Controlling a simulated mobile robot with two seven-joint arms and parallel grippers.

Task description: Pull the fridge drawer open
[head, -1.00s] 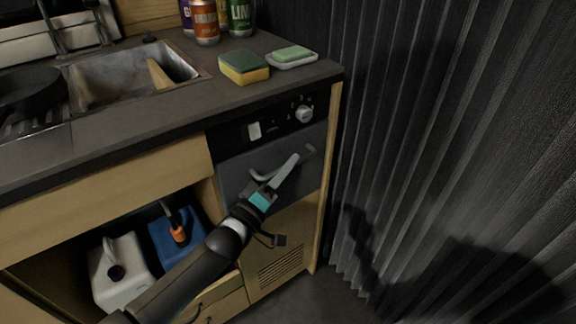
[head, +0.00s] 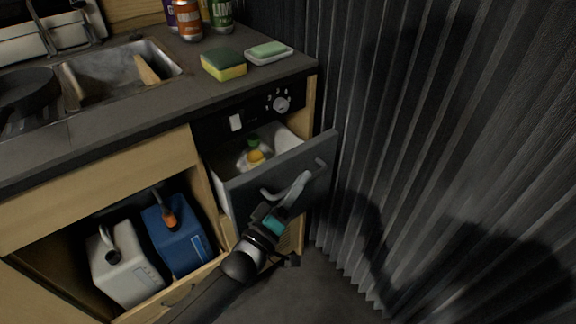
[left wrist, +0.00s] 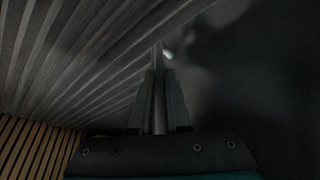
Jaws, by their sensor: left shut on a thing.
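The fridge drawer (head: 236,192) stands pulled out from the cabinet in the head view, its dark grey front apart from the frame. Its white inside shows, with a yellow thing (head: 256,156) and a green thing in it. A grey bar handle (head: 268,193) runs across the front, partly hidden by my gripper. My left gripper (head: 292,194) is shut on this handle. In the left wrist view its fingers (left wrist: 159,95) close around a thin bar, against a dark surface. My right gripper is in neither view.
The control panel with a knob (head: 279,102) sits above the drawer. A sponge (head: 223,65), a soap dish (head: 268,55) and cans stand on the counter. A dark pleated curtain (head: 430,130) is close on the right. White (head: 122,268) and blue (head: 178,240) canisters stand in the lower opening.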

